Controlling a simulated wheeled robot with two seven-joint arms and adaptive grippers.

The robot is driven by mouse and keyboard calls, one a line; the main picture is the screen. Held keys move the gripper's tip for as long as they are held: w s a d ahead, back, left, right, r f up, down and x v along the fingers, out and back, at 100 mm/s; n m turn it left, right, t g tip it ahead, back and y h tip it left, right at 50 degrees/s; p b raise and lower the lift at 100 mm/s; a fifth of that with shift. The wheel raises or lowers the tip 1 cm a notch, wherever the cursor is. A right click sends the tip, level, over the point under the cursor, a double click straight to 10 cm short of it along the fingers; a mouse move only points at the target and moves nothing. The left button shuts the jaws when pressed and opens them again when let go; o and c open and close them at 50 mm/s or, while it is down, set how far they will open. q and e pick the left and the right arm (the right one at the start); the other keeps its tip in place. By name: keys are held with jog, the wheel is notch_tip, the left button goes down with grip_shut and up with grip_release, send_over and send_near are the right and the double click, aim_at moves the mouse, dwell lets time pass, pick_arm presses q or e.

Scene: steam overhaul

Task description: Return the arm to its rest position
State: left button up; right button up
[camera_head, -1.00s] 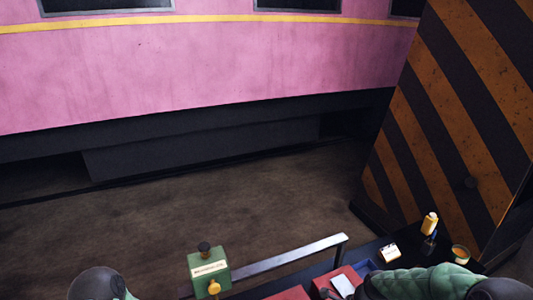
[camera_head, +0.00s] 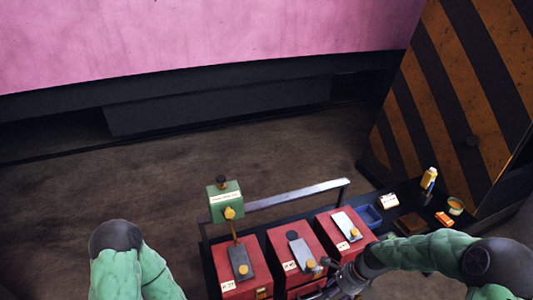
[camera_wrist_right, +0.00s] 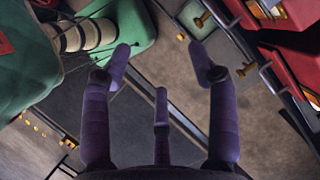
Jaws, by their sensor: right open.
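My right arm comes in from the right in the head view, green-sleeved with dark joints. Its gripper (camera_head: 338,276) is at the bottom, in front of the red boxes and partly hard to make out there. In the right wrist view my right gripper (camera_wrist_right: 163,65) has its purple fingers spread apart, with nothing between them. Grey-brown floor and a green surface show beyond the fingers. My left arm's green sleeve and dark joint stand at the lower left of the head view; its gripper is out of sight.
Red boxes (camera_head: 297,247) stand in a row near the right gripper, on a cart with a metal rail (camera_head: 295,200). A green box (camera_head: 224,201) stands on a rod. A blue tray (camera_head: 368,216), yellow bottle (camera_head: 430,178) and orange-filled cup (camera_head: 456,206) sit right. A striped panel (camera_head: 450,90) rises behind.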

jog(key=s+a+f+n+b, duration=0.3)
jog(key=s+f+n, duration=0.2)
jog(key=f, duration=0.3)
jog(key=s+a+f+n+b, duration=0.4)
jog(key=s+f+n, duration=0.1)
jog(key=f, duration=0.4)
jog(key=s+a+f+n+b, duration=0.3)
jog(key=s+a+f+n, duration=0.1)
jog(key=f, duration=0.5)
jog(key=shift+s+a+f+n+b, duration=0.15)
jog(key=shift+s+a+n+b, duration=0.2)
jog(key=shift+s, duration=0.35)
